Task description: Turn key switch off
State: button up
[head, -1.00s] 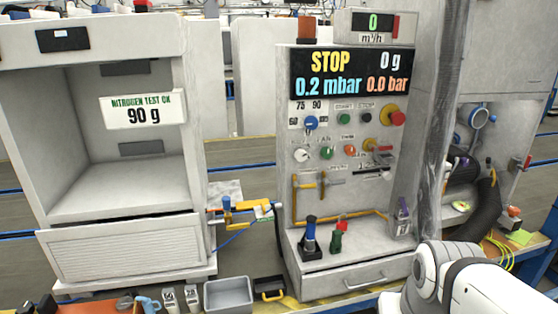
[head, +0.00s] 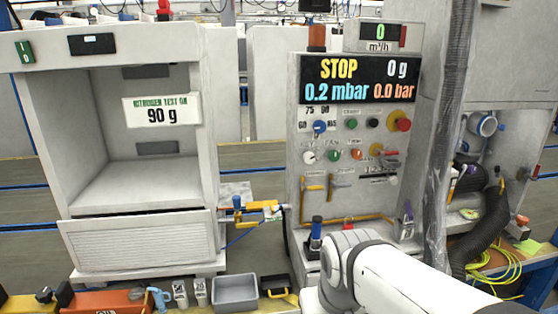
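The grey charging panel (head: 345,190) stands right of centre in the head view. Its upper row has a blue selector (head: 319,126), a green button (head: 351,123), a black button (head: 373,123) and a red emergency button (head: 401,121) on yellow. Below are a white knob (head: 309,157), a green button (head: 333,155), an orange-red button (head: 357,153) and a small yellow and red part (head: 380,150). Which one is the key switch is too small to tell. My white arm crosses the lower right, below these controls. My gripper is not in view.
The display (head: 362,80) reads STOP, 0 g, 0.2 mbar, 0.0 bar. An open cabinet (head: 140,240) stands left. A grey bin (head: 235,290) is below. A dark hose (head: 487,235) hangs right. My arm hides part of the panel's shelf.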

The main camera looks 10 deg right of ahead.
aim_at(309, 158)
jog(key=z, duration=0.05)
jog(key=i, duration=1)
jog(key=u, duration=0.05)
